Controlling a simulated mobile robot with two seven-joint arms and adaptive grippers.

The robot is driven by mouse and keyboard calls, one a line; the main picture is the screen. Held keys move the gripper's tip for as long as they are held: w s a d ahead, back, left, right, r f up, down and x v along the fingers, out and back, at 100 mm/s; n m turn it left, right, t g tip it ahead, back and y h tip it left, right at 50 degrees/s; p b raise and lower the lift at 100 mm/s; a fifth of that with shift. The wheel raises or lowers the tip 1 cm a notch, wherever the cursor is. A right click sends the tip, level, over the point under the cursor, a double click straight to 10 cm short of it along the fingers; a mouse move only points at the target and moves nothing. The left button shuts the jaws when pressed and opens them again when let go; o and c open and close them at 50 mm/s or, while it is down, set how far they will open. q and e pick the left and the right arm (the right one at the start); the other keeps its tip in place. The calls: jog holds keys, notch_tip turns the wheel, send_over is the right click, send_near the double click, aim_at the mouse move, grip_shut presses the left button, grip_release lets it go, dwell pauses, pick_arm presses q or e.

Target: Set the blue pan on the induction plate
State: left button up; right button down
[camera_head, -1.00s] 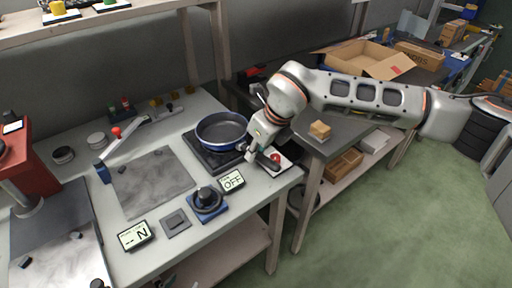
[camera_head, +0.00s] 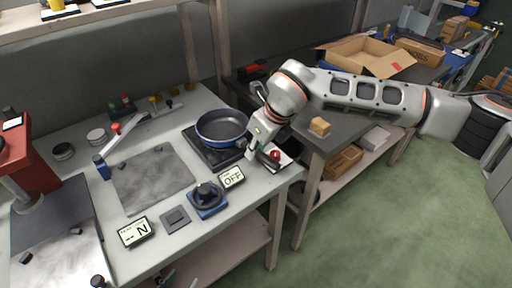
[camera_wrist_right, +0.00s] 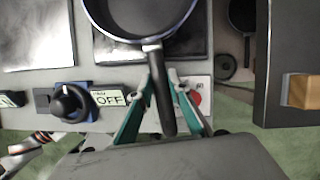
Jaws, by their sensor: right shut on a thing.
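The blue pan (camera_head: 222,129), dark inside with a blue outer wall, sits over the black induction plate (camera_head: 207,154) on the grey worktop. It looks level, but I cannot tell whether its base touches the plate. In the right wrist view the pan (camera_wrist_right: 140,14) covers the plate's middle, and plate (camera_wrist_right: 196,45) shows on both sides. My right gripper (camera_head: 256,148) is shut on the pan's dark handle (camera_wrist_right: 162,92), one finger on each side. My left gripper (camera_head: 166,277) barely shows at the bottom edge, and its fingers cannot be made out.
A display reading OFF (camera_head: 231,177) and a black knob on a blue base (camera_head: 207,196) stand in front of the plate. A red button (camera_head: 275,155) is right of the handle. A grey mat (camera_head: 152,180) lies left. A cardboard box (camera_head: 366,56) stands on the dark bench.

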jog(key=shift+s+d+f, duration=0.1)
jog(key=shift+s+f, duration=0.1)
jog(key=shift+f, duration=0.45)
jog(key=c, duration=1.8)
grip_release()
jog(key=shift+w+r, duration=0.1)
jog(key=shift+w, duration=0.05)
jog(key=shift+r, duration=0.1)
